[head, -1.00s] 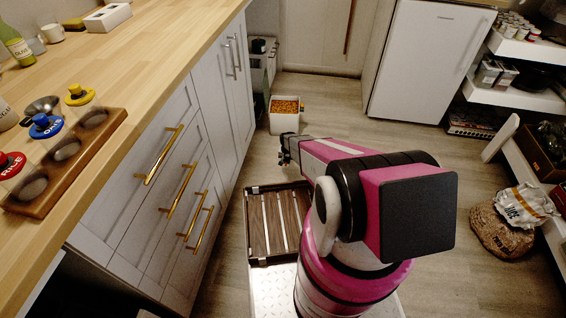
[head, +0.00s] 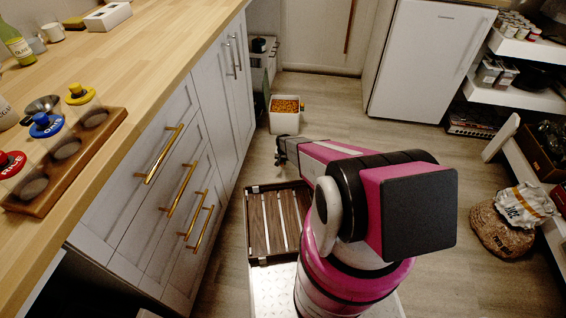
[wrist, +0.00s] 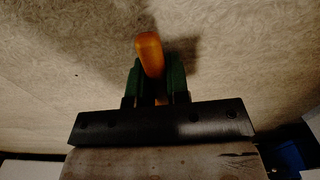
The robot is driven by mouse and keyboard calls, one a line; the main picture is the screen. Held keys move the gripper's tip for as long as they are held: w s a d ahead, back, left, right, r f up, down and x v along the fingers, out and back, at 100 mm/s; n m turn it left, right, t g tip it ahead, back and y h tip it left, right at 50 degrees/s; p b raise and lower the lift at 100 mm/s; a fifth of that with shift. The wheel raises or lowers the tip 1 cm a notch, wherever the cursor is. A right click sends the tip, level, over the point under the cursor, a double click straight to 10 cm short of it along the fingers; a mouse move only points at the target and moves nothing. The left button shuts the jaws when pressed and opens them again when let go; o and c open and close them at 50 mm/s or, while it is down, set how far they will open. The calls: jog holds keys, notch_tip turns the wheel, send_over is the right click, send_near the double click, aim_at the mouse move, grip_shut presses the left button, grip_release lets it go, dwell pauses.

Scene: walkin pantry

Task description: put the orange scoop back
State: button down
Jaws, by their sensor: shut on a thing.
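The orange scoop (wrist: 150,55) shows in the wrist view as a rounded orange handle between two green fingers. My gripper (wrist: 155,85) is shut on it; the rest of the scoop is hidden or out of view. In the head view my gripper (head: 280,152) is held out over the floor beside the drawer fronts, and I cannot make out the scoop there. A white bin (head: 284,126) filled with orange-brown pellets stands on the floor just beyond my gripper. A small yellow-and-dark part (head: 302,106) shows at its right rim.
A wooden counter (head: 150,50) with gold-handled drawers runs along the left, with several lidded jars in a wooden holder (head: 88,142). A white fridge (head: 425,65) stands at the back. Sacks (head: 500,228) and shelves line the right.

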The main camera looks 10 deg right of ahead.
jog(key=shift+f, duration=0.1)
jog(key=c, duration=1.1)
grip_release()
notch_tip(320, 180, up, 12)
jog(key=s+d+r+n, duration=0.1)
jog(key=s+r, duration=0.9)
jog(key=r, duration=0.4)
jog(key=s+d+r+n, duration=0.1)
jog(key=s+r, duration=0.9)
jog(key=r, duration=0.4)
jog(key=s+d+r+n, duration=0.1)
jog(key=s+r, duration=1)
jog(key=r, duration=0.3)
jog(key=shift+r+n, duration=0.3)
